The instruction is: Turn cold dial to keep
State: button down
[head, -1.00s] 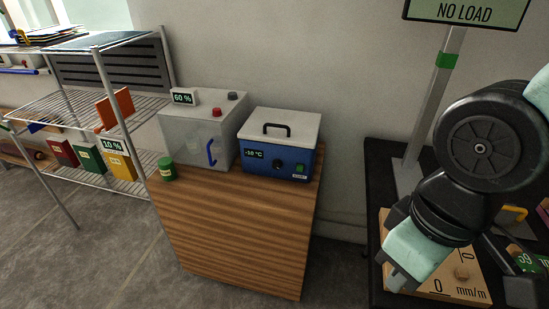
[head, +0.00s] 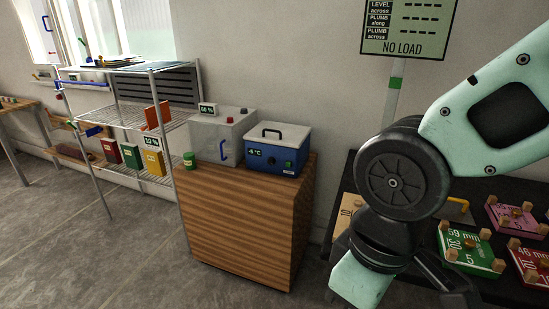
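The blue cold box (head: 277,151) with a white lid and black handle stands on a wooden cabinet (head: 240,220), left of my arm. A small dark round dial (head: 288,164) is on its front face, at the right of a lit display (head: 256,152). The display seems to read -4 °C. The dial's marks are too small to read, so I cannot tell its setting. My arm fills the right side of the view, well apart from the box. Its lower link runs out of the bottom edge, and my gripper's fingers do not show.
A wire shelf (head: 125,115) stands further left. A dark table (head: 505,285) with labelled blocks is at right. Floor before the cabinet is clear.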

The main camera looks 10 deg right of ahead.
aim_at(270, 161)
jog(key=i+j, duration=0.45)
jog(key=j, duration=0.2)
jog(key=i+j+u, duration=0.15)
jog(key=i+j, duration=0.35)
jog(key=j, duration=0.15)
